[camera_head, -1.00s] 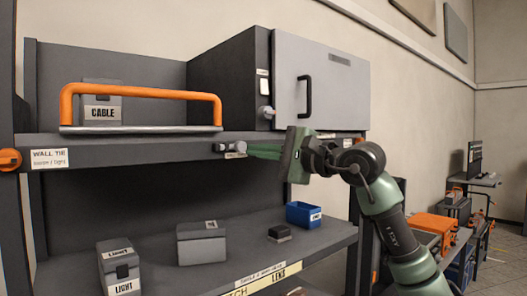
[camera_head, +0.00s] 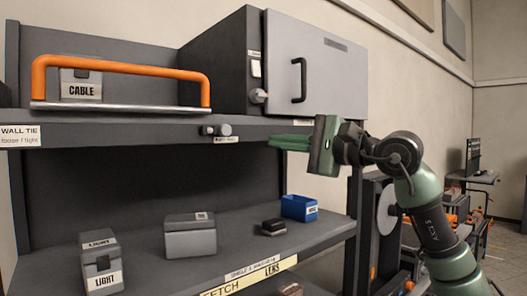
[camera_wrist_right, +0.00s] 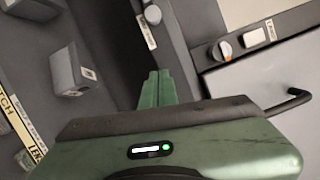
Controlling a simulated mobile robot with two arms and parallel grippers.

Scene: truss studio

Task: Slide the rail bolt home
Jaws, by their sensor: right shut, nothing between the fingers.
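The rail bolt appears to be the small grey knob (camera_head: 223,130) on the front edge of the upper shelf, beside a shorter dark stub (camera_head: 207,130). It also shows near the top of the right wrist view (camera_wrist_right: 152,14). How far the bolt is slid in cannot be told. An orange rail (camera_head: 120,65) runs along the shelf above and left of it. My right gripper (camera_head: 272,142) is shut and empty, its green fingers pointing left, a short gap right of the knob and slightly lower. Its fingers show together in the wrist view (camera_wrist_right: 155,88). My left gripper is out of view.
A grey cabinet (camera_head: 325,65) with a black handle stands on the upper shelf (camera_head: 120,128), with a CABLE box (camera_head: 82,88) behind the rail. The lower shelf (camera_head: 240,258) holds grey boxes, a dark block (camera_head: 273,227) and a blue bin (camera_head: 299,208).

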